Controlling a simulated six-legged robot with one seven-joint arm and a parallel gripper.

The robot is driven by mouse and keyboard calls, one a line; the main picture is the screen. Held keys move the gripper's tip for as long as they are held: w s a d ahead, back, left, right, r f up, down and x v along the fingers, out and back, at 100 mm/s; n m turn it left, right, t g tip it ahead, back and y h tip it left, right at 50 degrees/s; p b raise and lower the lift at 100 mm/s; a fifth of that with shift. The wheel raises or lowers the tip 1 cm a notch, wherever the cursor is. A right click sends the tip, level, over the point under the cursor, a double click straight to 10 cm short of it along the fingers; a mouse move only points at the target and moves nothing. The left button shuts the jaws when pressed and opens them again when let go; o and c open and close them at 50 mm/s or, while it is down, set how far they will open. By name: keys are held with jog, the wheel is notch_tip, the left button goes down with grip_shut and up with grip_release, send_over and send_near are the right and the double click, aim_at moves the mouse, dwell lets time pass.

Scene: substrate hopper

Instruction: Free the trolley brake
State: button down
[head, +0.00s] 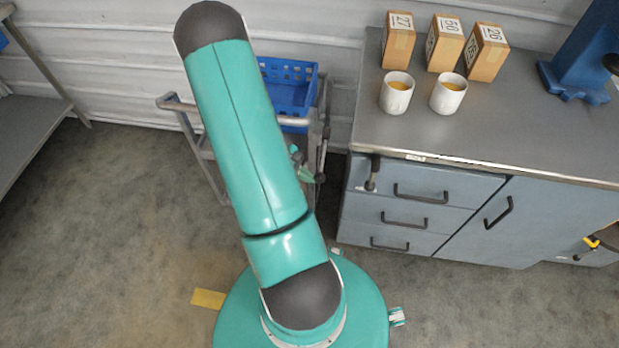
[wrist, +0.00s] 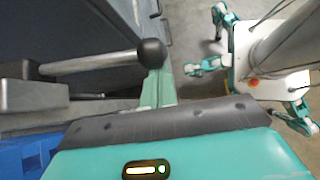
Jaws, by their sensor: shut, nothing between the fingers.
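The trolley (head: 180,104) stands behind my arm in the head view, with a blue crate (head: 290,95) on it. Its brake lever, a grey rod (wrist: 90,63) with a black ball knob (wrist: 151,52), runs left to right in the wrist view from a grey block. The knob also shows at the trolley's right side in the head view (head: 320,178). My gripper (wrist: 157,78) is shut and empty, its green fingers just below the knob in the wrist view. I cannot tell whether they touch it. In the head view my gripper (head: 306,174) is just left of the knob, partly hidden by my arm.
A grey cabinet (head: 430,150) with drawers and a protruding black knob stands close on the trolley's right. Two cups (head: 396,93) and three numbered boxes (head: 445,43) stand on it. A bench (head: 30,90) is at far left. The floor between is open.

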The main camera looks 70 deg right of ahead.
jog(key=shift+y, duration=0.3)
jog(key=shift+s+a+r, duration=0.1)
jog(key=shift+a+r, duration=0.05)
jog(key=shift+r, duration=0.9)
jog(key=shift+s+a+r, duration=0.1)
jog(key=shift+a+r, duration=0.05)
jog(key=shift+r, duration=0.95)
jog(key=shift+w, duration=0.1)
jog(key=v, duration=1.3)
jog(key=shift+w+a+r, duration=0.15)
jog(key=shift+w+r, duration=0.05)
jog(key=shift+w, duration=0.15)
